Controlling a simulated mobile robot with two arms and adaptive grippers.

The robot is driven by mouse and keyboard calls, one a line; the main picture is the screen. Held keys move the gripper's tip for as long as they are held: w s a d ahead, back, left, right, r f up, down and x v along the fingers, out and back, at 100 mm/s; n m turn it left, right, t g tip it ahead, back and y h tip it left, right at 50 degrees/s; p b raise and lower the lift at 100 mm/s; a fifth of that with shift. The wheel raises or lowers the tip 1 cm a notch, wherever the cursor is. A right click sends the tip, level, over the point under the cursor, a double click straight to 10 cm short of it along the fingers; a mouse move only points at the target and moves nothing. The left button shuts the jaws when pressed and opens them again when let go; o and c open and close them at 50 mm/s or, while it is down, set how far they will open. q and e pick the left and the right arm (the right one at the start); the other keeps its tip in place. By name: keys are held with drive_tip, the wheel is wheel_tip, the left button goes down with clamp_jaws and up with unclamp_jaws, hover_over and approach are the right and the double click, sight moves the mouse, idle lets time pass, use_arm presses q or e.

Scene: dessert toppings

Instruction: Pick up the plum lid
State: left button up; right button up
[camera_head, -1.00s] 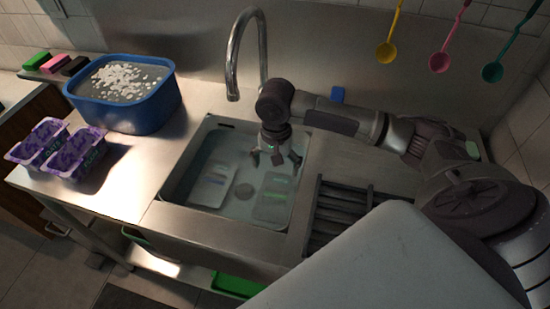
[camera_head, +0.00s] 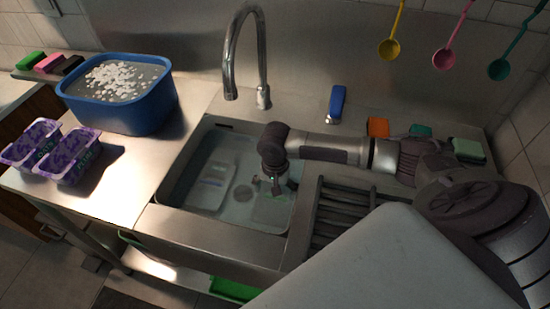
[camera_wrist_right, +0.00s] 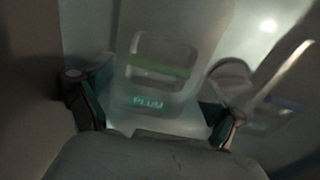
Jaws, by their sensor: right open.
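The plum lid (camera_wrist_right: 168,32), pale and translucent with a green stripe and the word PLUM, lies in the sink. In the head view the plum lid (camera_head: 267,213) is partly hidden under my right gripper (camera_head: 276,184). In the right wrist view my right gripper (camera_wrist_right: 155,100) is open, with a finger at each side of the lid's near end. I cannot tell whether the fingers touch it. A second pale lid (camera_head: 211,187) with a blue stripe lies to the left; it also shows in the right wrist view (camera_wrist_right: 282,103). My left gripper is not in view.
The sink's metal rim (camera_head: 215,235) surrounds the lids. The faucet (camera_head: 230,60) stands behind the basin. A blue tub (camera_head: 125,110) and purple packs (camera_head: 70,155) stand on the left counter. A dark rack (camera_head: 345,210) lies right of the sink.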

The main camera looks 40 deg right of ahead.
sight(275, 199)
drive_tip(key=shift+f, duration=1.35)
drive_tip(key=c, duration=0.7)
drive_tip(key=shift+s, duration=0.1)
drive_tip(key=shift+c, duration=1.3)
drive_tip(key=shift+r, duration=0.1)
